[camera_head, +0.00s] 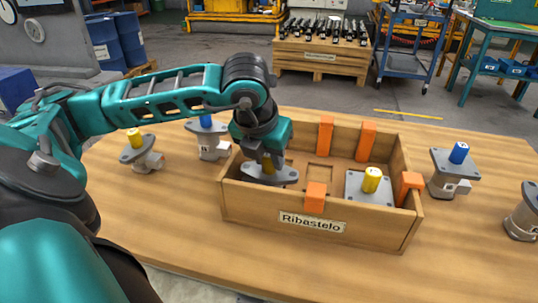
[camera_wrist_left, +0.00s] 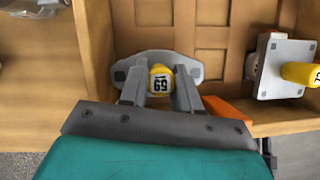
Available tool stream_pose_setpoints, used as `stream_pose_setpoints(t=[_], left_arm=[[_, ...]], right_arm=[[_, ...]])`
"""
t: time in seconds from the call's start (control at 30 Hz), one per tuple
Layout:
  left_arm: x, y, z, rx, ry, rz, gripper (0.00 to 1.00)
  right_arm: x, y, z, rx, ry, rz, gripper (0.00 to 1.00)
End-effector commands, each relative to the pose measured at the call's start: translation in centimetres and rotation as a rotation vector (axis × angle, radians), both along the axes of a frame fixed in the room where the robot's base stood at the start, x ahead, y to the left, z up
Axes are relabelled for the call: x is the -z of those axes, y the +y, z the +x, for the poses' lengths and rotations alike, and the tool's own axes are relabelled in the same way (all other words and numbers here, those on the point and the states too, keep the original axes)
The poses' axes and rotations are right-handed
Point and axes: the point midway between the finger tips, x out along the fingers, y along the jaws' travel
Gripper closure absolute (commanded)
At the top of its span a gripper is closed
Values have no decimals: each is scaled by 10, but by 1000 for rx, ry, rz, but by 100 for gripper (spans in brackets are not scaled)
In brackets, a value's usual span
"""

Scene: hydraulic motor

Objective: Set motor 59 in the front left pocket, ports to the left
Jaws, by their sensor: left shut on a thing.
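Motor 59 has a grey oval flange (camera_head: 284,177) and a yellow shaft with the number 59 (camera_wrist_left: 160,79). It is over the front left part of the wooden crate labelled Ribastelo (camera_head: 253,207), close to its left wall. My left gripper (camera_head: 266,164) points down and is shut on the yellow shaft; its two fingers show either side of it in the wrist view (camera_wrist_left: 160,90). The flange looks roughly level, about at rim height. The motor's body and ports are hidden below the flange, so I cannot tell whether it touches the pocket floor. My right gripper is not in view.
A yellow-shafted motor with a square flange (camera_head: 369,187) stands in the crate's front right. Orange blocks (camera_head: 315,197) (camera_head: 326,137) rise at the crate's walls. Other motors (camera_head: 142,155) (camera_head: 209,140) (camera_head: 452,172) (camera_head: 523,215) stand on the table either side. The back compartments look empty.

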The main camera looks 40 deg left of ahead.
Motion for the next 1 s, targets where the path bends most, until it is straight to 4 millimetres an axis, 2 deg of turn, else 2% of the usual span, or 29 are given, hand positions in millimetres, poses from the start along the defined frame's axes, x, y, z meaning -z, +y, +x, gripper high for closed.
stream_pose_setpoints(t=[0.33,0.37,0.63,0.93,1.0], left_arm=[[3,0,1,0,-6,0,100],[2,0,1,-1,-6,1,66],[3,0,0,0,-2,0,40],[5,0,-1,1,4,-1,39],[-2,-1,-2,0,1,0,39]], right_arm=[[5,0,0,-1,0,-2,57],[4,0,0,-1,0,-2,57],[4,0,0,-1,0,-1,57],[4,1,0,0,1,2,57],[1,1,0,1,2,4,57]])
